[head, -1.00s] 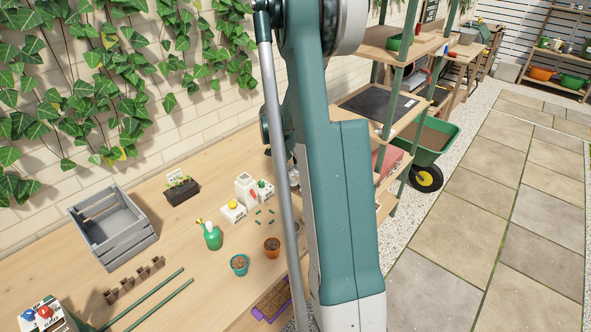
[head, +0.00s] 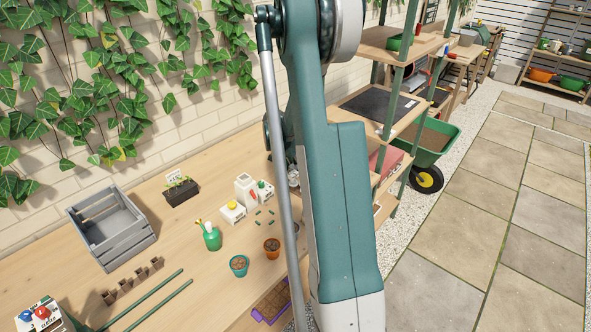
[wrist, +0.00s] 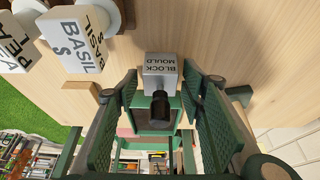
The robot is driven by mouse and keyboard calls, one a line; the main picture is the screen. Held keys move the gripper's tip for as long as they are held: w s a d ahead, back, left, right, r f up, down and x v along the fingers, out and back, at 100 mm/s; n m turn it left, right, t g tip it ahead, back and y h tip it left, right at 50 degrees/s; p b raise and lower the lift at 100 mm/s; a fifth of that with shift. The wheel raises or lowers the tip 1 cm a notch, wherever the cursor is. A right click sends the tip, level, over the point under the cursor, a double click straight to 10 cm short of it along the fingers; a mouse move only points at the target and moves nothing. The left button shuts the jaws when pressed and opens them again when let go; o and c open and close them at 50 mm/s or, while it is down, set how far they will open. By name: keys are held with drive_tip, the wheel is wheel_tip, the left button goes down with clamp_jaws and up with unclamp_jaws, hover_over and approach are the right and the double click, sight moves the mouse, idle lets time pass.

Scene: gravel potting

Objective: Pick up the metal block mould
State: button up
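A pale label block (wrist: 160,68) reading "BLOCK MOULD" stands at the middle of the wrist view. A dark metal piece with a rounded black part (wrist: 158,108), which looks like the block mould, shows just below it, between my fingers. My gripper (wrist: 160,88) is open, with one green ribbed finger on each side and a visible gap to the dark piece. I cannot tell how deep the piece sits between the fingers. In the head view my own arm hides the gripper and the mould.
Labels for basil (wrist: 82,45) and peas (wrist: 14,52) stand left of the fingers in the wrist view. In the head view, a grey crate (head: 112,228), a green sprayer (head: 211,238) and small pots (head: 239,265) stand on the bench, left of my arm.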

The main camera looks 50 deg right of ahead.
drive_tip(key=c, duration=0.8)
drive_tip(key=shift+r+p, duration=1)
drive_tip(key=shift+r, duration=4.05)
